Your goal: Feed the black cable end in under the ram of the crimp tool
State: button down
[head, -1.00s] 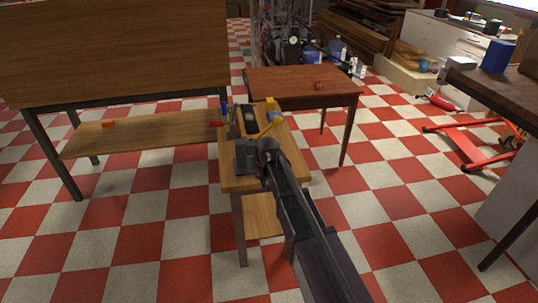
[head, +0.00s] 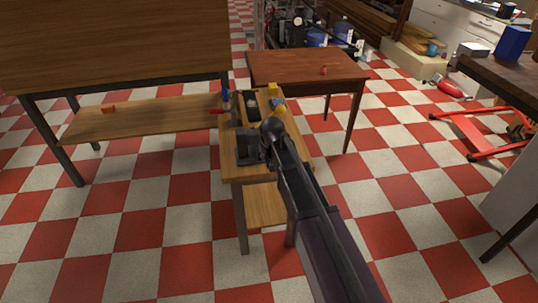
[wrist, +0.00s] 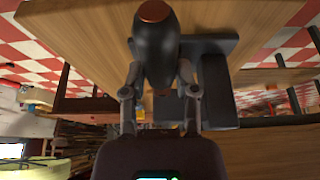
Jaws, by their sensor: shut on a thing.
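In the wrist view, the black cable end (wrist: 155,50) is a thick black piece with a copper-coloured tip face (wrist: 153,11). It lies between the two fingers of my gripper (wrist: 158,82), which is shut on it. A dark grey block with a plate, seemingly the crimp tool (wrist: 217,92), stands close to the right of the cable. I cannot make out its ram or whether the cable touches it. In the head view, the same grey block (head: 240,147) sits on the near part of a small wooden bench, just left of my gripper (head: 268,130).
The small bench (head: 230,174) also holds dark bins, a yellow block (head: 273,90) and a blue-and-red item at its far left corner. A brown table (head: 300,66) with a small red object stands behind. A large workbench (head: 110,45) is at left. Checkered floor is open in front.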

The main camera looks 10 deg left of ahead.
jog(key=shift+f, duration=0.15)
jog(key=shift+w+a+f+b, duration=0.25)
jog(key=shift+w+f+b, duration=0.55)
jog(key=shift+f+b, duration=0.05)
jog(key=shift+w+a+f+b, duration=0.25)
jog(key=shift+w+f+b, duration=0.55)
jog(key=shift+b, duration=0.1)
jog(key=shift+w+a+f+b, duration=0.25)
jog(key=shift+w+f+b, duration=0.55)
jog(key=shift+f+b, duration=0.05)
jog(key=shift+w+a+r, duration=0.1)
jog(key=shift+w+a, duration=0.05)
jog(key=shift+w, duration=0.3)
jog(key=shift+w+a+r, duration=0.1)
jog(key=shift+w+a, duration=0.05)
jog(key=shift+w, duration=0.45)
jog(key=shift+w+a+f+b, duration=0.15)
jog(key=shift+f+b, duration=0.25)
jog(key=shift+b, duration=0.1)
grip_release()
jog(key=shift+w+f, duration=0.15)
jog(key=shift+r+p, duration=0.2)
jog(key=shift+p, duration=0.1)
